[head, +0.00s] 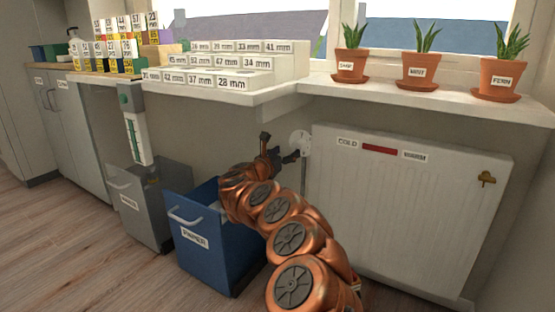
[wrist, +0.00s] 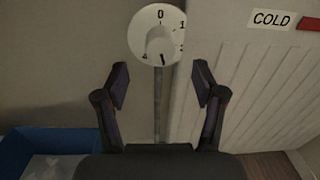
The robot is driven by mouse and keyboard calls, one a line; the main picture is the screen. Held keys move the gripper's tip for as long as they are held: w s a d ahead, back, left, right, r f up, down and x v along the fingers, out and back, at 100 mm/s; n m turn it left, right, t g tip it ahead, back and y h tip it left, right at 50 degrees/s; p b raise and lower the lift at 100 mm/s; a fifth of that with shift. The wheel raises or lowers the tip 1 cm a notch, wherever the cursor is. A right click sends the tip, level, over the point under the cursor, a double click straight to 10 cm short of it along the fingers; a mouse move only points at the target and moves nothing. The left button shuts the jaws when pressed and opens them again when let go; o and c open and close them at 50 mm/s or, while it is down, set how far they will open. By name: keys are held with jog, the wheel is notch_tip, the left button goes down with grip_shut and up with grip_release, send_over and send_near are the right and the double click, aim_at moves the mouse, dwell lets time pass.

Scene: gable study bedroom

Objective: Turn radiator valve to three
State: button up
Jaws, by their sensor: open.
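The radiator valve is a round white dial, seen in the wrist view (wrist: 150,22) and beside the radiator's left edge in the head view (head: 300,142). In the wrist view, 0 is at the top, 1 at the right and 4 at the lower left. A pale knob is at its centre and a dark mark is near its bottom edge; I cannot tell the setting for sure. My gripper (head: 277,149) is open and empty. In the wrist view its two fingers (wrist: 161,83) are spread below the dial, apart from it.
The white radiator (head: 400,215) has a COLD-to-WARM strip and a small brass key (head: 487,179). A blue PAPER bin (head: 205,255) stands below my arm, with a grey bin (head: 140,205) to its left. Potted plants line the sill (head: 430,97) above.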

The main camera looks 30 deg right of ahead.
jog(key=shift+v, duration=2.3)
